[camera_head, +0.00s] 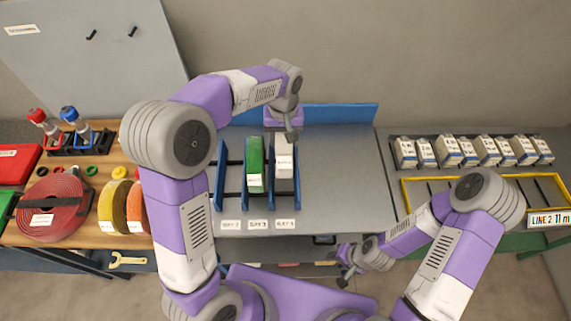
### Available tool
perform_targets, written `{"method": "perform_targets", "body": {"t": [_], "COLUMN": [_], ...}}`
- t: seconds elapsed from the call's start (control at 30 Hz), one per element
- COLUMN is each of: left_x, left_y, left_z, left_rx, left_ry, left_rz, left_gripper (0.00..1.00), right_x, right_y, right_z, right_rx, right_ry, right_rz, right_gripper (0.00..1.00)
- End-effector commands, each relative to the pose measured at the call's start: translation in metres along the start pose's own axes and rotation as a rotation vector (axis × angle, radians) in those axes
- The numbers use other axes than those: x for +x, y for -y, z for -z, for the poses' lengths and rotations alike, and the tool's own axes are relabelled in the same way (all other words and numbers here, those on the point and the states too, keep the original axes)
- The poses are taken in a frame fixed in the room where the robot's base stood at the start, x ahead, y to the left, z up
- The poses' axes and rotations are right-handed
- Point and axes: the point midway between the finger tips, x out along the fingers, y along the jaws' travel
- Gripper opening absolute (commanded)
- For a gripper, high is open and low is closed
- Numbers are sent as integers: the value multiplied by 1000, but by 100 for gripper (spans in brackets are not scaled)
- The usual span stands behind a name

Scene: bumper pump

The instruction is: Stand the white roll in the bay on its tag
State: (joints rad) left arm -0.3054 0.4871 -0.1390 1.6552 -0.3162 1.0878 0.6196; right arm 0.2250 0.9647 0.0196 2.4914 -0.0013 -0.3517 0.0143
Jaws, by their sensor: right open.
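The white roll (284,168) stands in the right-hand bay of the blue-walled rack, behind a small tag (285,224); the tag's print is too small to read surely. A label shows on the roll. My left gripper (288,134) is over the far end of the white roll. Its fingers are mostly hidden, so I cannot tell whether they touch the roll. My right gripper (346,272) is open and empty, low at the front edge of the grey table, away from the rack.
A green roll (255,165) stands in the middle bay; the left bay looks empty. Several white boxes (448,152) line the right rear, behind a yellow-edged frame (411,199). The grey tabletop (343,185) right of the rack is clear.

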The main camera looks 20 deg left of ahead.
Motion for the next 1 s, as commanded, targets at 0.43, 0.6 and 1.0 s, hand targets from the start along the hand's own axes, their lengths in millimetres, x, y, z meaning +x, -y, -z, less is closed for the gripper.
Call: {"method": "perform_targets", "body": {"t": [0.43, 0.6, 1.0], "left_x": [53, 75, 86], "left_y": [0, 0, 0], "left_z": [1, 0, 1], "left_rx": [-1, 0, 0], "left_ry": [-2, 0, -3], "left_rz": [-1, 1, -2], "left_gripper": [0, 0, 0], "right_x": [-1, -1, -1], "right_y": [0, 0, 0], "right_z": [0, 1, 0], "right_rx": [0, 0, 0], "right_ry": [-1, -1, -1], "right_rz": [0, 0, 0], "right_gripper": [43, 43, 43]}}
